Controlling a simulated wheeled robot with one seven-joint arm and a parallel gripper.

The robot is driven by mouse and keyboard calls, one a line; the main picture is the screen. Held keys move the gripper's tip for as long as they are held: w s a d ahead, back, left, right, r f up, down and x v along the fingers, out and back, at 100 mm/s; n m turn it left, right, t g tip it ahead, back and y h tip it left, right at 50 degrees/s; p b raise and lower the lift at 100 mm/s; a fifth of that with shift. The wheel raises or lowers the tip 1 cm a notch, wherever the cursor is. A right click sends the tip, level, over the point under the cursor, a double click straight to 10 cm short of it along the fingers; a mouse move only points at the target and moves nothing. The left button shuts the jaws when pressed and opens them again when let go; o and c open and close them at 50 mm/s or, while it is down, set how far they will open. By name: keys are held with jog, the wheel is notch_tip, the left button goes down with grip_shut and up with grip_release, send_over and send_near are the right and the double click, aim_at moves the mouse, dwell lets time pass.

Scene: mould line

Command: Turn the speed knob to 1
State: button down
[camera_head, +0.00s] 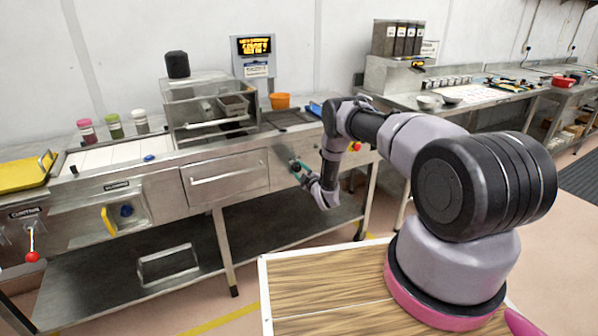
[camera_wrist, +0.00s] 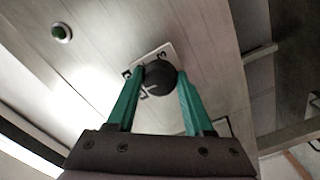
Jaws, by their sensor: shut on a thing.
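The speed knob (camera_wrist: 160,78) is a round black knob on a pale plate with dark marks, on a metal panel in the wrist view. My gripper (camera_wrist: 161,74) has its two green fingers on either side of the knob, shut on it. A mark like a 2 or 3 shows on the plate beyond the knob; the knob's pointer and setting cannot be made out. In the head view my gripper (camera_head: 296,167) is at the front panel of the steel line, right of the wide drawer; the knob is hidden there.
A lit display (camera_head: 254,46) stands behind the line. My wooden deck (camera_head: 325,285) is in front.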

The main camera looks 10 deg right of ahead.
jog(key=shift+n, duration=0.6)
jog(key=shift+c, duration=1.5)
grip_release()
jog(key=v, duration=1)
jog(key=shift+s, duration=0.4)
jog(key=shift+d+r, duration=0.1)
